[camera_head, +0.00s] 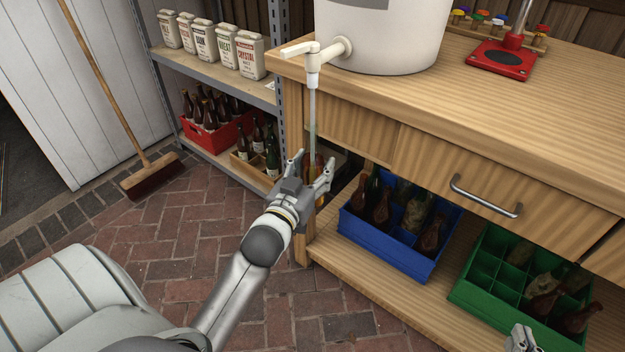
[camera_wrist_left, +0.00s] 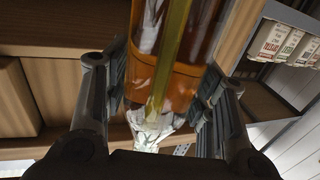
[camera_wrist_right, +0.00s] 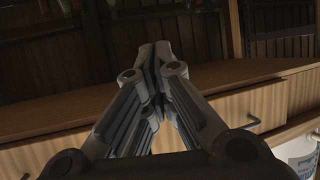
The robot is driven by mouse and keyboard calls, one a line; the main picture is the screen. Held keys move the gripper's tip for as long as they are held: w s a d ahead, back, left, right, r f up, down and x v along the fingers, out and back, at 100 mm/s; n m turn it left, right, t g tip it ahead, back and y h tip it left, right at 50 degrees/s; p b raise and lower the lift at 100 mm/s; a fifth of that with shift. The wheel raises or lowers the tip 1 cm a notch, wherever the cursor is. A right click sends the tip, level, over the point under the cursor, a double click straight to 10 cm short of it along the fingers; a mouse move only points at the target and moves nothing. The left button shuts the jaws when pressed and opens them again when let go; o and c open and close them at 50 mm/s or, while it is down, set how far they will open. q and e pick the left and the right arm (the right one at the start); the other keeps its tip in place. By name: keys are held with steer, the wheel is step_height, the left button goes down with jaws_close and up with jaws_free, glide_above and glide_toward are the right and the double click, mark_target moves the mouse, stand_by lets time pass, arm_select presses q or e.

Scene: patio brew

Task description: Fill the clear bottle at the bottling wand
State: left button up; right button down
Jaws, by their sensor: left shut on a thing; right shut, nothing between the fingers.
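The clear bottle (camera_head: 314,172) is upright under the tap, with amber liquid visible inside. My left gripper (camera_head: 313,160) is shut around it. In the left wrist view the bottle (camera_wrist_left: 180,75) shows orange-amber liquid with a paler tube running down inside it. The bottling wand (camera_head: 312,105) hangs from the white tap (camera_head: 311,55) and its lower part is inside the bottle.
The white bucket (camera_head: 380,35) stands on the wooden bench (camera_head: 480,105). Blue (camera_head: 385,258) and green (camera_head: 480,300) crates with bottles sit on the lower shelf. A red crate (camera_head: 215,138) stands on the left rack. A broom (camera_head: 110,105) leans left.

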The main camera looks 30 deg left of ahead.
arm_select(q)
steer(key=shift+r, duration=0.15)
arm_select(e)
steer(key=shift+w+r, duration=0.1)
stand_by(0.3)
arm_select(q)
steer(key=shift+f, duration=0.6)
arm_select(e)
steer(key=shift+w+a+r+t, duration=0.2)
steer(key=shift+w+r+t, duration=0.2)
steer(key=shift+r, duration=0.35)
arm_select(q)
steer(key=shift+f, duration=0.1)
arm_select(e)
steer(key=shift+f, duration=0.15)
